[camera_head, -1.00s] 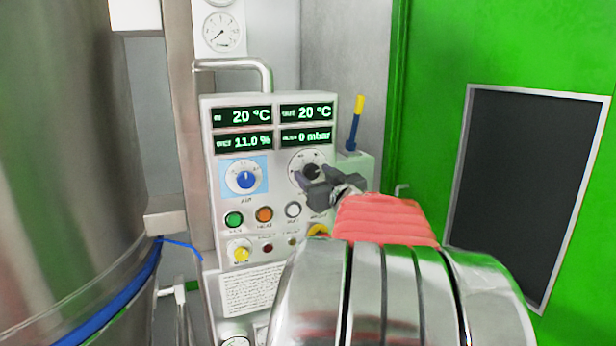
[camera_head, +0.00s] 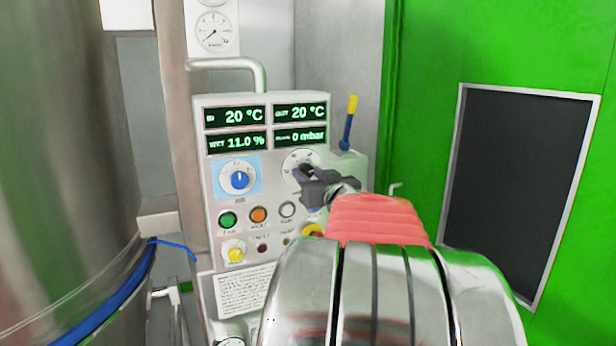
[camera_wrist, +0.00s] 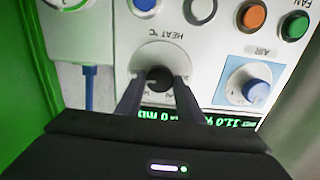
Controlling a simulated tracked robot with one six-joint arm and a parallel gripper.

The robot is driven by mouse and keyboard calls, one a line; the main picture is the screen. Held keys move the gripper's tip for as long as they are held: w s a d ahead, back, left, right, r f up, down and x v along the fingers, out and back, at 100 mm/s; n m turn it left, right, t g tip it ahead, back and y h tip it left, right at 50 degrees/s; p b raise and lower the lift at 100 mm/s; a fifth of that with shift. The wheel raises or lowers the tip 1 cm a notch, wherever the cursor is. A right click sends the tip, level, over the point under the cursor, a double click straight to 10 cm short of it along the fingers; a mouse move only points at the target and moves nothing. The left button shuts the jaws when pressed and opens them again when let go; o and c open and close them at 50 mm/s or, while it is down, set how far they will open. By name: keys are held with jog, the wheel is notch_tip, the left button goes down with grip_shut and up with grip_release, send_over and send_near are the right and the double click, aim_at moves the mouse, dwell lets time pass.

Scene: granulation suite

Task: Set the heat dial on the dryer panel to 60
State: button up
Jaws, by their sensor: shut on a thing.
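The dryer panel (camera_head: 263,195) is a pale box with green-lit displays at its top. The heat dial (camera_head: 301,160) is a black knob on a round white scale, right of the blue air dial. In the wrist view the heat dial (camera_wrist: 159,78) sits under the printed words HEAT °C, upside down. My gripper (camera_head: 313,180) is at the dial, and in the wrist view its two dark fingers (camera_wrist: 158,88) stand on either side of the knob, shut on it. The fingers cover part of the scale, and I cannot read the set value.
The blue air dial (camera_head: 239,180) is left of the heat dial. Several coloured buttons, such as the orange one (camera_head: 258,214), lie below. A large steel vessel (camera_head: 65,150) is close on the left.

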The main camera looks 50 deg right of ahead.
jog(key=shift+a+m, duration=0.1)
jog(key=shift+m, duration=0.7)
jog(key=shift+w, duration=0.1)
jog(key=o, duration=1.1)
jog(key=shift+c, duration=0.2)
jog(key=shift+s+a, duration=0.3)
jog(key=shift+s, duration=0.35)
jog(key=v, duration=1.2)
jog(key=shift+s, duration=0.2)
jog(key=shift+a+f, duration=0.1)
